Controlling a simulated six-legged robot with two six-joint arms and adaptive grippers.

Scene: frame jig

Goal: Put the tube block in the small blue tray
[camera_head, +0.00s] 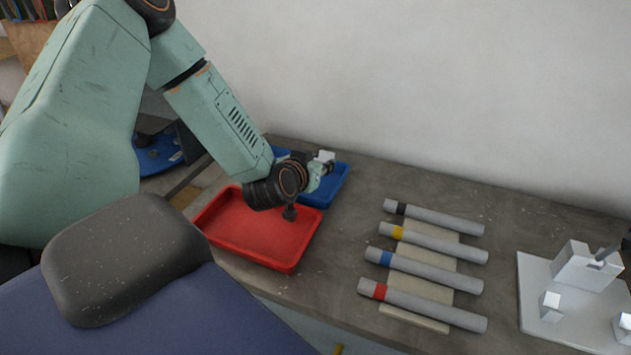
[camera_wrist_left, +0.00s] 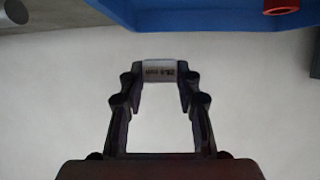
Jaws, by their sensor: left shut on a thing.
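The tube block is a small pale grey piece (camera_head: 326,156). It also shows in the left wrist view, with dark marking on its face (camera_wrist_left: 159,71). My left gripper (camera_head: 322,164) is shut on it, with the fingertips on its two sides in the left wrist view (camera_wrist_left: 160,78). The small blue tray (camera_head: 341,186) lies behind the red tray, partly hidden by my left arm. The block appears over the tray's far part in the head view; its height above it is hard to tell. A blue wall (camera_wrist_left: 210,14) shows at the top of the wrist view. My right gripper is not in view.
A red tray (camera_head: 262,229) stands empty in front of the blue one. Several grey tubes with coloured bands (camera_head: 435,255) lie on pale supports to the right. A white plate with metal blocks (camera_head: 540,303) is at far right. A pale wall (camera_head: 430,80) rises behind the table.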

